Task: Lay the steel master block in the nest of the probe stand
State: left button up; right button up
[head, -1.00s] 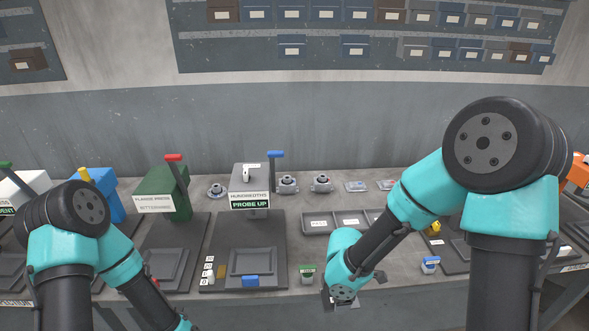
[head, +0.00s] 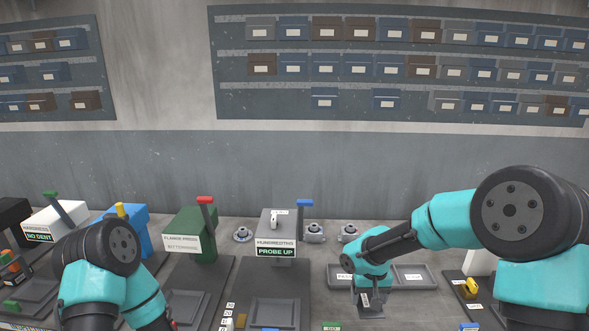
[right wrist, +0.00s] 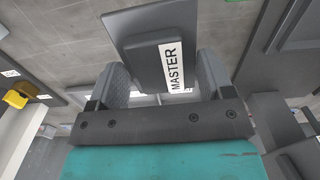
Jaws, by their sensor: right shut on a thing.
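The steel master block (right wrist: 143,22) is a dark grey block with a white MASTER label in the right wrist view. My right gripper (right wrist: 163,75) is shut on it, a finger on each side. In the head view this gripper (head: 369,297) is low, in front of the divided tray and right of the probe stand. The probe stand (head: 277,224) is grey, with a blue lever and a PROBE UP sign. Its nest (head: 274,312) is a shallow rimmed recess on the base plate and looks empty. My left gripper is below the head view's lower edge.
The divided tray (head: 412,284) is partly behind my right arm. The green flange press (head: 194,236) stands left of the probe stand. Grey round parts (head: 314,230) sit behind. Small white labelled pieces (head: 228,318) stand at the left of the stand's base. A yellow item (head: 470,287) is at right.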

jog(key=w+m, duration=0.1)
jog(key=w+r+m, duration=0.1)
jog(key=m, duration=0.1)
jog(key=shift+d+r, duration=0.1)
jog(key=shift+r, duration=0.2)
jog(key=shift+m, duration=0.3)
